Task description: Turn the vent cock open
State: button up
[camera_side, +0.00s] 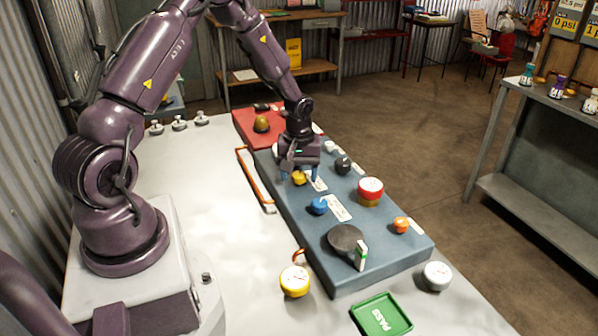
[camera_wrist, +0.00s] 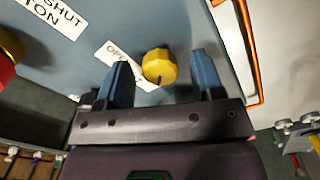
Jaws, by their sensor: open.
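A small yellow faceted knob (camera_side: 299,178) stands on the blue-grey panel (camera_side: 290,225). In the wrist view the yellow knob (camera_wrist: 159,66) partly covers a white label (camera_wrist: 117,52) that starts with "OP". No readable label names the vent cock, but this knob is the one at my gripper. My gripper (camera_side: 298,172) points down over the knob, with its blue fingers apart. In the wrist view my gripper (camera_wrist: 161,72) has one finger on each side of the knob, with gaps showing. Whether the fingers reach down around it is hard to tell.
A green PASS tray (camera_side: 381,315) lies in front.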

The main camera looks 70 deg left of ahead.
jog(key=c, duration=0.9)
jog(key=m, duration=0.4)
jog(key=shift+m, duration=0.3)
jog(key=m, duration=0.4)
jog(key=shift+m, duration=0.3)
jog(key=m, duration=0.4)
jog(key=shift+m, duration=2.4)
